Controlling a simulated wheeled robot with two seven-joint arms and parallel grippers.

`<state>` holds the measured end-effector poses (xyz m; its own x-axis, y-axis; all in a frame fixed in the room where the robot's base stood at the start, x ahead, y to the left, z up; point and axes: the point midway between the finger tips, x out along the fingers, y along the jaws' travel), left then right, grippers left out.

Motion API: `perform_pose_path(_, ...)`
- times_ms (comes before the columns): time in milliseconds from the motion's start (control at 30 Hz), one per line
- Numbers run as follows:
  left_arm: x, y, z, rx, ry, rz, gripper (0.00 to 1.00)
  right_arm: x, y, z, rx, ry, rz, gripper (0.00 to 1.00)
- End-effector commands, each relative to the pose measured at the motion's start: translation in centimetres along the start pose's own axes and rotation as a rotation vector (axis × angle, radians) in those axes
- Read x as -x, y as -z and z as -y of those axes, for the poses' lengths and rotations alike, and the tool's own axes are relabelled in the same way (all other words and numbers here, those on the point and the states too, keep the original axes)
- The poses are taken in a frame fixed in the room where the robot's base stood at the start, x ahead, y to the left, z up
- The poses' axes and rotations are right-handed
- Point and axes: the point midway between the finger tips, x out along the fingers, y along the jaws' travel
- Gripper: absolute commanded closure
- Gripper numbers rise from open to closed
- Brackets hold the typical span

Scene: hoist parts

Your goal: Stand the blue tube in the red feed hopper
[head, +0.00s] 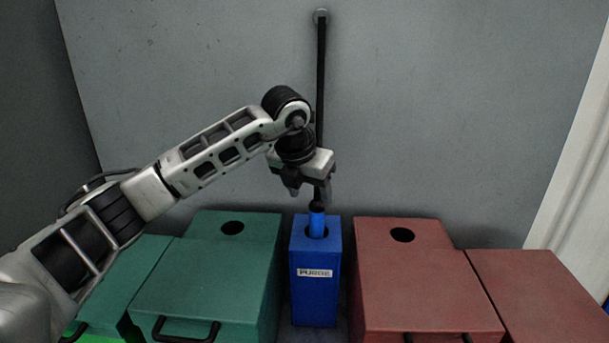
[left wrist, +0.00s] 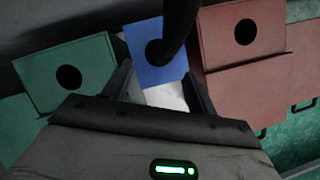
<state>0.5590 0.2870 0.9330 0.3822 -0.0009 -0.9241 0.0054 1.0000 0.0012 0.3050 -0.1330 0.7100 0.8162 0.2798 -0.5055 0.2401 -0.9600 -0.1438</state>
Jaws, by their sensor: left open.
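The blue tube (head: 317,224) stands upright in the hole of the blue box marked PURGE (head: 314,291). Its lower part is hidden inside. A black line comes down from above to its dark top. The red feed hopper (head: 425,285) is to the right of the blue box, with an empty-looking dark round hole in its raised back part; it also shows in the left wrist view (left wrist: 222,48). My left gripper (head: 308,194) is open, pointing down just above the tube, beside the black line. Its fingers (left wrist: 160,84) show apart in the left wrist view. My right gripper is not in view.
A green hopper (head: 215,275) with a similar hole stands left of the blue box. Lower green and red boxes flank the outer sides. The black line (head: 321,80) hangs from a round mount near the top of the grey wall.

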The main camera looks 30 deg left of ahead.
Motion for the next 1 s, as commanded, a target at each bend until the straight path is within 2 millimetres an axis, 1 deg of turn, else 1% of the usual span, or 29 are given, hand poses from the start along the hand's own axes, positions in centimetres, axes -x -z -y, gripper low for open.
perform_pose_path(33, -1.2, 0.1, 0.0, 0.001, 0.001, -0.004, 0.42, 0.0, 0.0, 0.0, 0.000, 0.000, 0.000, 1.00)
perform_pose_path(200, -4.5, 0.1, 0.1, 0.000, 0.001, -0.004, 0.42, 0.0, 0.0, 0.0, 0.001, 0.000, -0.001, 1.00)
perform_pose_path(400, -7.6, 0.1, 0.1, 0.000, 0.002, -0.002, 0.42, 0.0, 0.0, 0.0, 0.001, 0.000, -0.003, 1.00)
perform_pose_path(500, -8.5, 0.1, 0.1, 0.000, 0.002, -0.001, 0.42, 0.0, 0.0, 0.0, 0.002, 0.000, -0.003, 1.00)
perform_pose_path(600, -9.0, 0.0, 0.1, -0.002, 0.002, 0.000, 0.42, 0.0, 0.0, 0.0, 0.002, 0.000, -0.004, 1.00)
perform_pose_path(900, -9.2, 0.0, 0.1, -0.002, 0.002, 0.000, 0.42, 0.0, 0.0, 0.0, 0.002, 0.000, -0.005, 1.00)
perform_pose_path(933, -9.2, 0.0, 0.1, -0.002, 0.002, 0.000, 0.47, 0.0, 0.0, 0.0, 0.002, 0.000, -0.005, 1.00)
perform_pose_path(967, -9.2, 0.0, 0.1, -0.002, 0.002, 0.000, 0.56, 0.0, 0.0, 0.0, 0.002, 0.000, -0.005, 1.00)
perform_pose_path(1000, -9.2, 0.0, 0.1, -0.002, 0.002, 0.000, 0.67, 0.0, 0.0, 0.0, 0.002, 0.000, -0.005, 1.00)
